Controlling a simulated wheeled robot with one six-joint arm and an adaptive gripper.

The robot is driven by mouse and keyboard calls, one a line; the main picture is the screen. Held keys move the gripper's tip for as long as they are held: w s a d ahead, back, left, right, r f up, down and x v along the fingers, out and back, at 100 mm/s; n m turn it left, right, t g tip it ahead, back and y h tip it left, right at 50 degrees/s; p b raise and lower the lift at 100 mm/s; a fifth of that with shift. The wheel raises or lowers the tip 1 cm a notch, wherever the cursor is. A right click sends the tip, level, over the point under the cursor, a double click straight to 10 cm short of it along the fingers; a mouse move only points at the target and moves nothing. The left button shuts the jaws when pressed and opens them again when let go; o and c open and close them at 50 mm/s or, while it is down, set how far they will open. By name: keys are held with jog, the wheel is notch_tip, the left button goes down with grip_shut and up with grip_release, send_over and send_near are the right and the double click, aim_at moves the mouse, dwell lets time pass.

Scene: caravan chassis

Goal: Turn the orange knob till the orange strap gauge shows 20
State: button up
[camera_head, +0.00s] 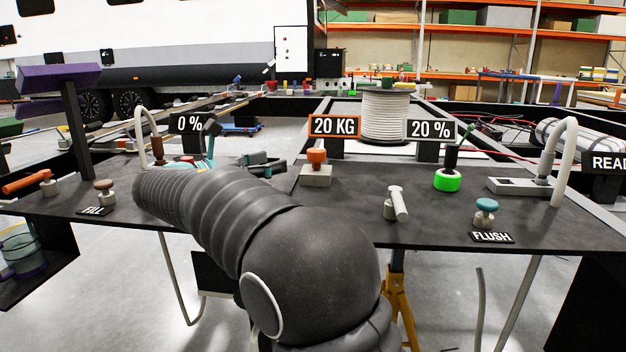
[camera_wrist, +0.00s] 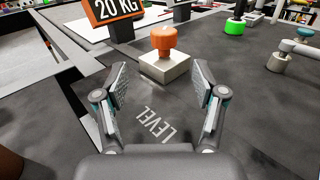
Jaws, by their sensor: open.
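The orange knob (camera_head: 316,157) sits on a pale square block on the dark bench top; it also shows ahead of my fingers in the wrist view (camera_wrist: 163,38). Behind it stands the orange-framed gauge (camera_head: 335,126), which reads 20 KG; its lower part shows in the wrist view (camera_wrist: 115,10). My gripper (camera_wrist: 158,90) is open and empty, its two fingers apart, short of the knob and not touching it. In the head view my gripper (camera_head: 205,150) is partly hidden by my own arm, left of the knob.
The word LEVEL (camera_wrist: 155,124) is printed on the bench in front of the block. To the right are a green-based knob (camera_head: 447,180), a white lever (camera_head: 398,204) and a blue FLUSH knob (camera_head: 486,211). Two other gauges read 0 % (camera_head: 189,123) and 20 % (camera_head: 430,129).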

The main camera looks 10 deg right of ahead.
aim_at(309, 155)
jog(key=shift+s+a+f+g+b, duration=0.2)
jog(key=shift+s+a+g+b, duration=0.15)
jog(key=shift+b, duration=0.5)
jog(key=b+x, duration=0.1)
jog(key=x, duration=1.2)
jog(key=shift+w+d+r+b, duration=0.15)
jog(key=shift+d+r+b, duration=0.1)
jog(key=shift+b, duration=0.15)
jog(key=shift+c, duration=0.2)
jog(key=c, duration=1.1)
